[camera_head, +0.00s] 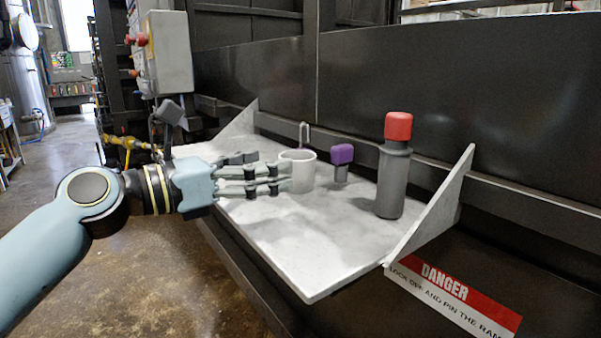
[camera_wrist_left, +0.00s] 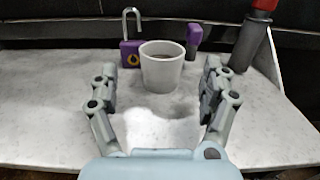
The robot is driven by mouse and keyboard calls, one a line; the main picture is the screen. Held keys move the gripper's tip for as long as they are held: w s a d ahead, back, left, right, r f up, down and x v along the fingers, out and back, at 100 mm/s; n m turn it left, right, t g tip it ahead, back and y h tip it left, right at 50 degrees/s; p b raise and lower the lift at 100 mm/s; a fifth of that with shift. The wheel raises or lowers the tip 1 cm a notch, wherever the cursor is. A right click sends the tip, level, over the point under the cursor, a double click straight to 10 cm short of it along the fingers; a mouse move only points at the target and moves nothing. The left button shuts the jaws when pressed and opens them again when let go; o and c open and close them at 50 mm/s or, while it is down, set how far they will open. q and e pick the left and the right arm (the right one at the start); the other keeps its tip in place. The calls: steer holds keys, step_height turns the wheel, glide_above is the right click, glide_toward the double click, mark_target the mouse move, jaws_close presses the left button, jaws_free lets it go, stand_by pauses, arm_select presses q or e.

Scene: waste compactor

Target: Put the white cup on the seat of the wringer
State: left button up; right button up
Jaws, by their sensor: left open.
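The white cup (camera_head: 302,175) stands upright on a pale grey marbled shelf (camera_head: 300,240). It also shows in the left wrist view (camera_wrist_left: 161,70), with something dark inside. My left gripper (camera_head: 281,173) is open and level, reaching in from the left. In the wrist view its fingers stand on either side of the cup (camera_wrist_left: 160,80), with a gap on both sides. In the head view the fingertips overlap the cup's left edge. I cannot pick out a wringer in either view. My right gripper is not in view.
A purple padlock (camera_wrist_left: 131,54) stands just behind the cup. A small purple-topped object (camera_head: 341,162) and a tall dark cylinder with a red cap (camera_head: 395,170) stand to its right. Upright side plates (camera_head: 440,205) bound the shelf; its front is clear.

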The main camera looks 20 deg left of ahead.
mark_target(298, 159)
arm_select(q)
steer(key=x, duration=0.6)
steer(key=shift+w+d, duration=0.1)
steer(key=shift+d, duration=0.15)
steer(key=shift+a, duration=0.1)
steer(key=c, duration=1.3)
